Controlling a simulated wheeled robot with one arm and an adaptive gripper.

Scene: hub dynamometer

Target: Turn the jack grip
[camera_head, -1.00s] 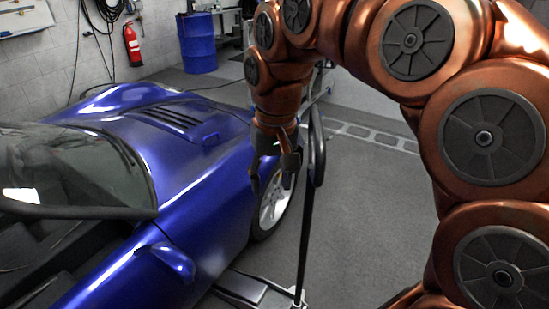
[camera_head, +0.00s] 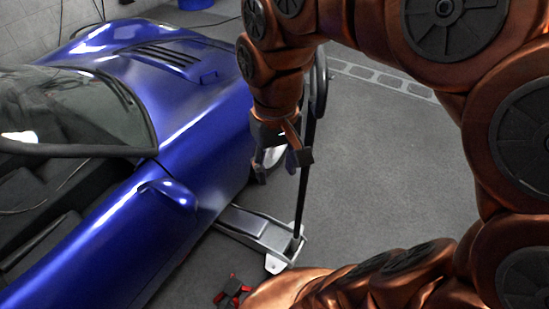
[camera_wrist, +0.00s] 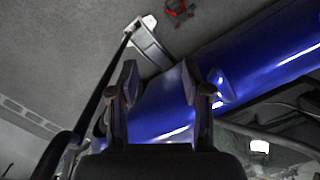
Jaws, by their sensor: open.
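The jack (camera_head: 245,228) is a pale floor jack partly under the side of the blue car. Its thin black handle rod (camera_head: 301,195) rises steeply from it. The jack grip (camera_head: 319,82), a dark loop at the rod's upper end, is partly hidden behind my arm. My gripper (camera_head: 281,160) is open and empty, pointing down just left of the rod and lower in the picture than the grip. In the wrist view, my open fingers (camera_wrist: 160,84) have nothing between them; the rod (camera_wrist: 102,88) passes left of them, and the dark grip (camera_wrist: 58,152) is at lower left.
The blue car (camera_head: 205,125) fills the left side, with its mirror (camera_head: 172,193) sticking out near the jack. A small red object (camera_head: 232,290) lies on the floor by the jack. Grey floor right of the rod is clear.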

